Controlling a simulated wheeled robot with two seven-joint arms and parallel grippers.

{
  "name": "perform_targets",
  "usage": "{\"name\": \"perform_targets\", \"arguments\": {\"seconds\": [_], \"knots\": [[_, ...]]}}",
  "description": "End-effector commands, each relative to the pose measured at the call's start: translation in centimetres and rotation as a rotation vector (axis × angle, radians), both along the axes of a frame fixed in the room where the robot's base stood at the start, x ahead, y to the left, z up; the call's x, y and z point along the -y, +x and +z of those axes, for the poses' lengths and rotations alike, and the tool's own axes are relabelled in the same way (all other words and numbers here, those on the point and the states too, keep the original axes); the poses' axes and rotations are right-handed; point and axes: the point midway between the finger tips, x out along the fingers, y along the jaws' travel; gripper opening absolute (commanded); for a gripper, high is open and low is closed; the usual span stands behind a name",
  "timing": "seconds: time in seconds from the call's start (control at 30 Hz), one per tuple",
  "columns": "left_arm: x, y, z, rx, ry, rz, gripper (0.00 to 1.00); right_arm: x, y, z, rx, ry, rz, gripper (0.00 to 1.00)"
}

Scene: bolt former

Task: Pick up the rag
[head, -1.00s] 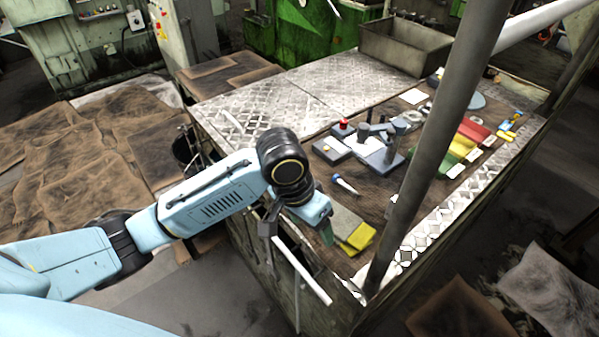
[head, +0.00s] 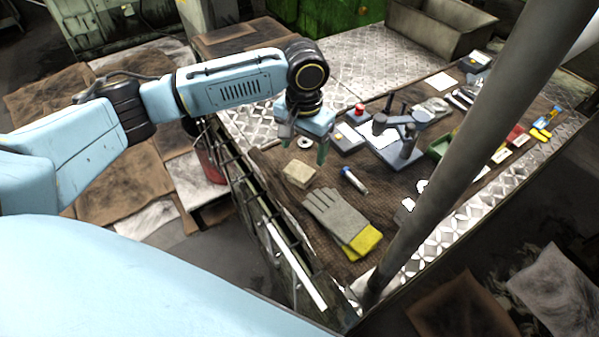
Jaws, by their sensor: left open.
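My left gripper (head: 304,143) is open and points down over the left part of the workbench, with its two fingers apart. No object shows gripped between them. No thing is plainly a rag. A crumpled grey cloth-like piece (head: 433,106) lies towards the back of the bench, right of the gripper; I cannot tell if it is the rag. A small beige folded-looking block (head: 299,173) lies just below the gripper in the picture. My right gripper is not in view.
A grey glove with a yellow cuff (head: 338,217) and a blue-and-white tube (head: 354,180) lie on the brown mat. A measuring stand (head: 407,147) stands right of the gripper. A grey pole (head: 470,150) crosses the right side. A metal bin (head: 440,28) stands at the back.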

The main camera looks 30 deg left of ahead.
Motion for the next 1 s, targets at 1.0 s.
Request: {"name": "perform_targets", "arguments": {"seconds": [1.0], "knots": [[-0.4, -0.7, -6.0, 0.002, 0.000, -0.003, 0.45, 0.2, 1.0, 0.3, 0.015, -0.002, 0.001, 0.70]]}}
